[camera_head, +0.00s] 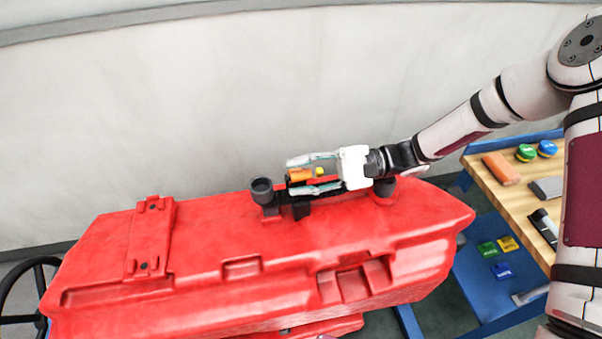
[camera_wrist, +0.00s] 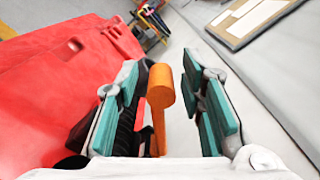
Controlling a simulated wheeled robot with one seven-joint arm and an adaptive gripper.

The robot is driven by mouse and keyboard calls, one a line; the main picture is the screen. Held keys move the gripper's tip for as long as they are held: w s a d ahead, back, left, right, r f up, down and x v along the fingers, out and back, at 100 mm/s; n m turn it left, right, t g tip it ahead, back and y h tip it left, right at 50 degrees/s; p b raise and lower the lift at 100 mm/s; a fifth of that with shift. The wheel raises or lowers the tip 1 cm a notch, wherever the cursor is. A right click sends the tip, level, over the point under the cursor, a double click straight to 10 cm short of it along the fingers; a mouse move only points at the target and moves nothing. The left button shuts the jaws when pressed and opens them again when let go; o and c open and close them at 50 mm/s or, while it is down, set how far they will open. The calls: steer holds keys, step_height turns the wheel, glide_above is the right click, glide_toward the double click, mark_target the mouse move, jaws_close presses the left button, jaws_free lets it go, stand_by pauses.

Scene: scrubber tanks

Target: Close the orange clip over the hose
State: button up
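The orange clip (camera_head: 300,174) is on top of the red tank, in the head view beside a black upright fitting. In the wrist view the clip (camera_wrist: 160,90) has a rounded head and a narrow stem. It stands between the teal finger pads of my gripper (camera_wrist: 163,78), nearer the left pad, with a clear gap to the right pad. My gripper (camera_head: 292,176) is open and reaches in from the right. A black ribbed part, perhaps the hose (camera_wrist: 127,125), shows partly behind the left finger; the rest is hidden. Whether the clip touches it I cannot tell.
The red tank (camera_head: 200,240) fills the middle, with a black round fitting (camera_head: 262,190) left of my gripper. A wooden table (camera_head: 520,197) with several items is at the right. A pale wall (camera_head: 200,110) stands behind. A steering wheel (camera_head: 22,295) is at the left.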

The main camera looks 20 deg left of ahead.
steer(key=v, duration=1.2)
steer(key=shift+d, duration=0.1)
